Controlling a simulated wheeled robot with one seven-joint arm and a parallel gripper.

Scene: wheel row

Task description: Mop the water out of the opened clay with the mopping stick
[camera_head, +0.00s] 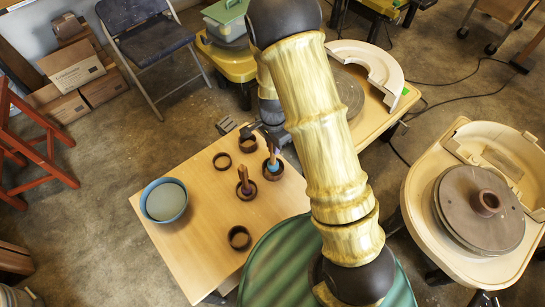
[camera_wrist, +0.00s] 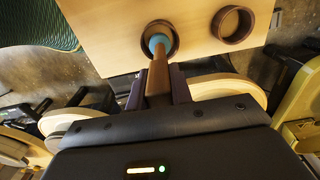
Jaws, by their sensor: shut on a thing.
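My gripper (camera_head: 270,138) is over the far right of the wooden table, shut on a wooden stick (camera_head: 271,154) with a blue tip. In the wrist view the stick (camera_wrist: 157,78) runs between the fingers of my gripper (camera_wrist: 158,88). Its blue tip (camera_wrist: 158,43) is within the rim of a round brown holder (camera_wrist: 173,38); whether it touches the bottom cannot be told. The opened clay (camera_head: 487,202) is a brown ring-shaped lump on a wheel disc at the right, far from my gripper. Water inside it cannot be made out.
A second stick stands in a brown holder (camera_head: 246,194). Empty brown holders (camera_head: 239,238) sit nearby on the table (camera_head: 190,245). A blue bowl (camera_head: 164,201) is at the table's left. A green stool (camera_head: 270,270) is in front; another wheel (camera_head: 349,93) stands behind.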

